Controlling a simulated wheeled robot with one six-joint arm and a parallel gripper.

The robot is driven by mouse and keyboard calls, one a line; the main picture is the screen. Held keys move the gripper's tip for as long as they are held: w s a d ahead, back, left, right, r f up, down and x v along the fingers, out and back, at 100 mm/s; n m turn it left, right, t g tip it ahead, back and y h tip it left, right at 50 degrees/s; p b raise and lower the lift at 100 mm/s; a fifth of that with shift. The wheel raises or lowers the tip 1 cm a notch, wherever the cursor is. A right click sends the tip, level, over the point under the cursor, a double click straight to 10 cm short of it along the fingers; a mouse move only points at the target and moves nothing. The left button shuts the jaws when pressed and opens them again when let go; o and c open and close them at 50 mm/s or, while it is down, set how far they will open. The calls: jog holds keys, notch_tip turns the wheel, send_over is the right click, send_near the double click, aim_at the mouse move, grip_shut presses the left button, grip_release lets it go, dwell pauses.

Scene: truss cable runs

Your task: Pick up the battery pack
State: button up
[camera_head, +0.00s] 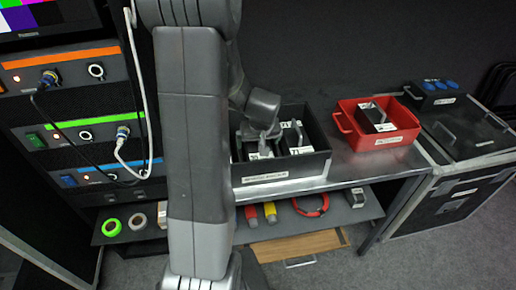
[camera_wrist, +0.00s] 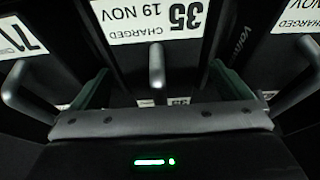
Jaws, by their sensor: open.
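Several black battery packs with white labels and grey handles stand in a dark case (camera_head: 318,166). In the wrist view, the middle battery pack (camera_wrist: 187,55) carries an upside-down label reading 35, CHARGED, 19 NOV. Its grey handle (camera_wrist: 156,66) stands between the two fingers of my gripper (camera_wrist: 158,72), which is open and holds nothing. A pack labelled 71 (camera_wrist: 22,38) is on the left, and another pack (camera_wrist: 285,55) is on the right with its label partly cut off. In the head view, my arm hides the left of the case and the fingertips.
A red crate (camera_head: 345,124) with a black pack (camera_head: 376,118) stands on the metal bench (camera_head: 345,170) to the right. Black flight cases (camera_head: 465,145) stand beyond it. A rack (camera_head: 70,110) with cables is at the left. Tape rolls and tools lie on the lower shelf (camera_head: 350,212).

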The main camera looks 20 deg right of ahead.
jog(key=shift+x, duration=0.9)
jog(key=shift+w+r, duration=0.1)
jog(key=c, duration=1.9)
